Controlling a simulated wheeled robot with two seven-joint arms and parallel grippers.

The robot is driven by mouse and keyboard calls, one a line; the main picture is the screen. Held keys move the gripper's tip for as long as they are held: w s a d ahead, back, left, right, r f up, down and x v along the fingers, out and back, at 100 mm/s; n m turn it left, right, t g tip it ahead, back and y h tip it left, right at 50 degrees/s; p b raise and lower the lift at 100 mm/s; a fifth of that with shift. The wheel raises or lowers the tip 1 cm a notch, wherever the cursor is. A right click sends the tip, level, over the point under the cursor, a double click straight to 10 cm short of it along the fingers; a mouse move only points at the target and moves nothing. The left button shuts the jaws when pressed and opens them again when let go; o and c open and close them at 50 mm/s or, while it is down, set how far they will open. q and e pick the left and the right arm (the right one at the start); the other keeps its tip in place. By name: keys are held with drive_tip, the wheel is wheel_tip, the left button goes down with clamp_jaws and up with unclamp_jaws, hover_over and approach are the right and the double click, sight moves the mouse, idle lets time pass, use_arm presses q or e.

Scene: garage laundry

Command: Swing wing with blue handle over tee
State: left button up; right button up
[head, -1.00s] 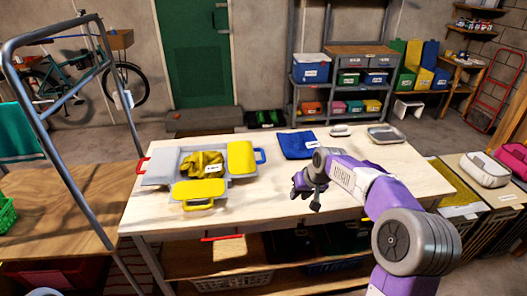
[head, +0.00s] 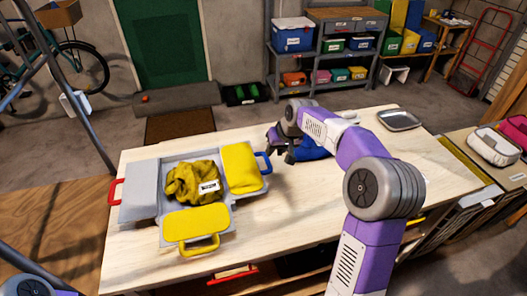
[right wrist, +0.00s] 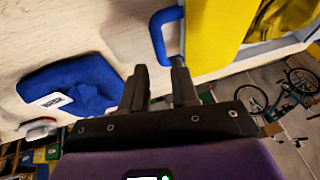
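The folding board (head: 157,212) lies on the light wooden table. Its right wing (head: 241,167) has a yellow face and a blue handle (head: 263,163); it lies opened out to the right. A crumpled yellow tee (head: 190,178) with a white label rests on the board's middle. My right gripper (head: 276,142) is just behind and right of the blue handle. In the right wrist view its fingers (right wrist: 158,88) are apart, with the blue handle (right wrist: 160,35) just ahead of them, close to the right finger; contact is unclear. My left gripper is out of view.
The grey left wing (head: 140,190) has a red handle (head: 116,191), and the yellow front flap (head: 195,222) has a yellow handle. A folded blue cloth (head: 315,150) is partly hidden by my right arm. A metal tray (head: 398,119) sits at the back right. The table's front right is clear.

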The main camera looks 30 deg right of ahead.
sight(268, 161)
drive_tip(key=x, duration=0.1)
drive_tip(key=b+x, duration=0.1)
drive_tip(key=x, duration=0.3)
drive_tip(key=shift+s+f+b, duration=0.2)
drive_tip(key=shift+f+b, duration=0.1)
drive_tip(key=shift+f, duration=0.05)
drive_tip(key=shift+w+f, duration=0.3)
drive_tip(key=shift+f, duration=0.15)
clamp_jaws()
drive_tip(key=shift+a, duration=0.1)
